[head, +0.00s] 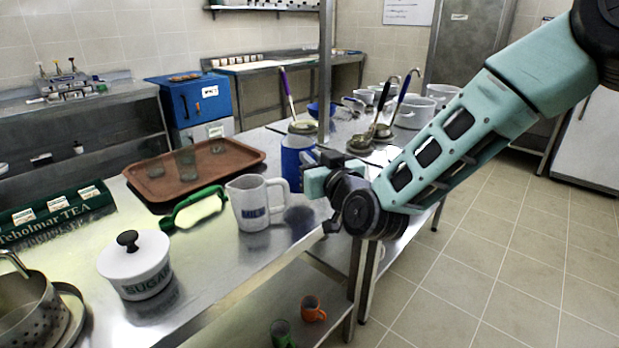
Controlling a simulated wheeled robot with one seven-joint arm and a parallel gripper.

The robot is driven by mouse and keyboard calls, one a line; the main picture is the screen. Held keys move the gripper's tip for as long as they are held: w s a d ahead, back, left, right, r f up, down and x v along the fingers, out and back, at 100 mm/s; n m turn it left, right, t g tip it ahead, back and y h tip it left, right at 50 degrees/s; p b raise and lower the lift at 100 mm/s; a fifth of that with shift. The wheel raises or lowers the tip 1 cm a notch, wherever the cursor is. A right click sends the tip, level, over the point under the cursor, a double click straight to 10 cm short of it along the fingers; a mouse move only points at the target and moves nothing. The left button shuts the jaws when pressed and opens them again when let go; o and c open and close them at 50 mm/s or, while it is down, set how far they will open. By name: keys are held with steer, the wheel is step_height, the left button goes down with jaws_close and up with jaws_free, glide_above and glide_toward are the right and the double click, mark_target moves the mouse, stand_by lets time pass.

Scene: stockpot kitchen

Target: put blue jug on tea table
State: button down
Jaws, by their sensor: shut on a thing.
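The blue jug (293,164) is in the middle of the head view, behind the white milk jug (252,214), which hides part of it. My gripper (318,172) reaches in from the right and is shut on the blue jug, though the fingertips are partly hidden. The blue jug looks upright at the far right end of the metal tea table (215,265). I cannot tell whether its base touches a surface. The tea table also bears a green tea box (60,215) and a white sugar pot (135,265).
A brown tray (225,160) with glasses and a green-handled thing (190,203) lie near the milk jug. A colander (30,305) stands at front left. Ladles and pots (415,112) crowd the counter behind a metal post (325,70). Mugs (312,309) sit on the lower shelf.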

steer(key=shift+f, duration=2)
steer(key=shift+f, duration=0.15)
steer(key=c, duration=1.4)
jaws_free()
steer(key=shift+c, duration=0.2)
